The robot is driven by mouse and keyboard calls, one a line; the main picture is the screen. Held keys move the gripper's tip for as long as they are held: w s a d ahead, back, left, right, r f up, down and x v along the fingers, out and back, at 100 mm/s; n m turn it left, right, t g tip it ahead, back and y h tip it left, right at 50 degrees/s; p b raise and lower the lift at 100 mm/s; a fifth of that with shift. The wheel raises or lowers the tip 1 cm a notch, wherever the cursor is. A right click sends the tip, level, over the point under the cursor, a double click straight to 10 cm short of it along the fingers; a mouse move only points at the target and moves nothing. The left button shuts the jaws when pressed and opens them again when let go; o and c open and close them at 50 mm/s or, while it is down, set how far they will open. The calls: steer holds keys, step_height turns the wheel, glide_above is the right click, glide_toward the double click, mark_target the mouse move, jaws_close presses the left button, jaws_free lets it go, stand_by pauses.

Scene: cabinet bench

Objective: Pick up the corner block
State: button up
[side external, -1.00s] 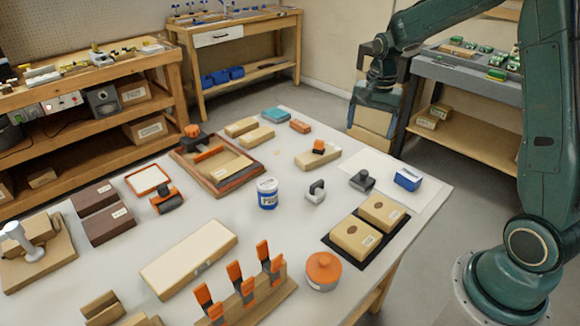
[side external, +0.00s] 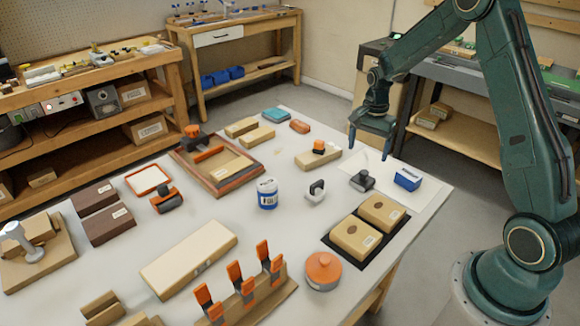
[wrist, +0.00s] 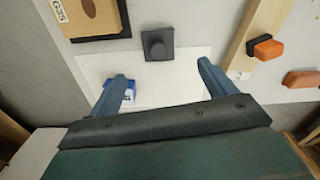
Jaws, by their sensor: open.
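The name corner block fits no single thing for certain. A dark grey block (side external: 362,181) with a raised knob sits on a white sheet near the table's right corner. It also shows in the wrist view (wrist: 158,45), beyond and between my fingertips. A blue box (side external: 407,179) with a white label lies to its right on the same sheet. In the wrist view the blue box (wrist: 129,91) is partly hidden behind my left finger. My gripper (side external: 371,147) is open and empty, pointing down above the sheet's far side; its spread fingers also show in the wrist view (wrist: 162,71).
Two labelled boxes (side external: 355,237) lie on a black mat at the front right. A wooden bar (side external: 312,161) with an orange-topped clamp and an orange block (side external: 299,126) lie to the left. Bare white sheet (wrist: 175,85) shows between my fingers.

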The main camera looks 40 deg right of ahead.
mark_target(364, 172)
steer(key=shift+f, duration=2.75)
steer(key=shift+s+f, duration=0.1)
steer(key=shift+f, duration=2.5)
steer(key=c, duration=1.1)
